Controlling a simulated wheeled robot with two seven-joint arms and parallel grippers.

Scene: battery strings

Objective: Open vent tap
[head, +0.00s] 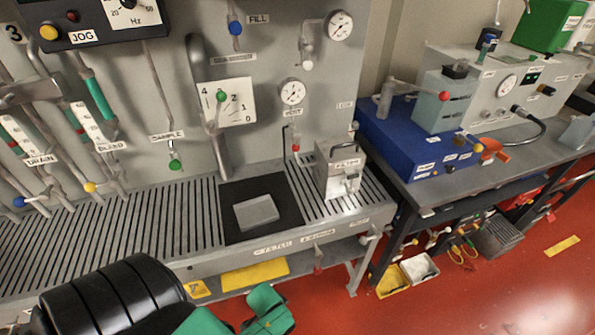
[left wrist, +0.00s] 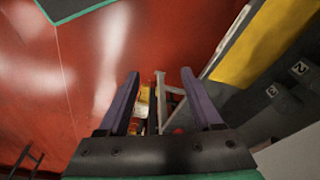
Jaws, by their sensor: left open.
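On the grey panel in the head view, a label under the lower round gauge (head: 291,92) is too small to read surely and may say VENT. Below it a small tap with a red tip (head: 295,148) hangs on a short pipe; its handle position is unclear. My left arm comes in at the bottom left, well below and apart from this tap, and its fingers are not visible there. In the left wrist view my left gripper (left wrist: 159,83) is open, its two purple fingers apart with nothing held between them. The wrist view does not show the tap. My right gripper is not in view.
A slotted bench (head: 130,237) runs below the panel, with a metal FILTER box (head: 338,170) and a grey block (head: 256,212) on it. Other taps include a green-tipped SAMPLE tap (head: 175,164) and a blue FILL tap (head: 236,28).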

